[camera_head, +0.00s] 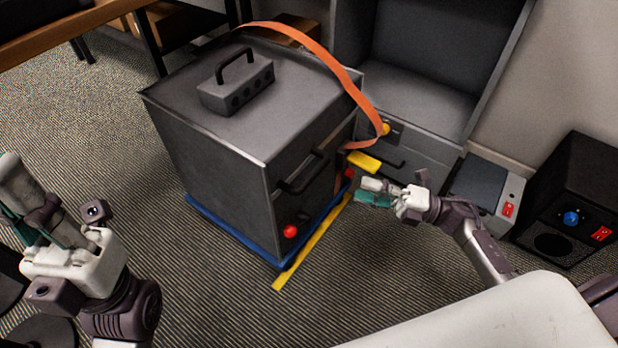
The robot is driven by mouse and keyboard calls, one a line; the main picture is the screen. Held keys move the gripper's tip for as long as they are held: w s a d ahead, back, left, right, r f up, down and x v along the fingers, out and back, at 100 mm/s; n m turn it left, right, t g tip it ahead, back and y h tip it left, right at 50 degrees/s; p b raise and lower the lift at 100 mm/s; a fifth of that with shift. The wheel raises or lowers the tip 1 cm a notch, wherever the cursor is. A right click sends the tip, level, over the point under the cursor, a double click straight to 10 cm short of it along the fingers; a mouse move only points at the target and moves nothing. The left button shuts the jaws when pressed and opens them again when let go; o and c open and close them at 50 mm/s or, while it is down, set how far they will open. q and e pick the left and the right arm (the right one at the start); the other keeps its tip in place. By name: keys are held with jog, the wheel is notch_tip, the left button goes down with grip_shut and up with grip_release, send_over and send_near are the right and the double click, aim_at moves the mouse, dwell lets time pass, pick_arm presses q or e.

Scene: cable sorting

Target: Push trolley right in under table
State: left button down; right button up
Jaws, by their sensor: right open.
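The trolley looks like the dark grey box (215,165) in the middle, with a blue base (235,235), a black front handle (303,173) and red knobs on its front. A small grey block with a black handle (237,84) sits on top. A table (60,38) with a wooden top and dark legs shows at the upper left, behind the trolley. My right gripper (367,192) is open and seemingly empty, close to the trolley's right front corner. My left gripper (28,200) is at the lower left, apart from the trolley; its fingers overlap in view.
An orange strap (335,68) runs over the trolley's back to a yellow plug (385,129) on a grey cabinet (420,95). Yellow tape (312,243) lies along the trolley's front. A black box (570,190) stands at the right. Carpet left of the trolley is clear.

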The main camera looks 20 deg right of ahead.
aim_at(313, 172)
jog(key=b+x, duration=0.2)
jog(key=x, duration=1)
jog(key=shift+w+a, duration=0.2)
grip_shut()
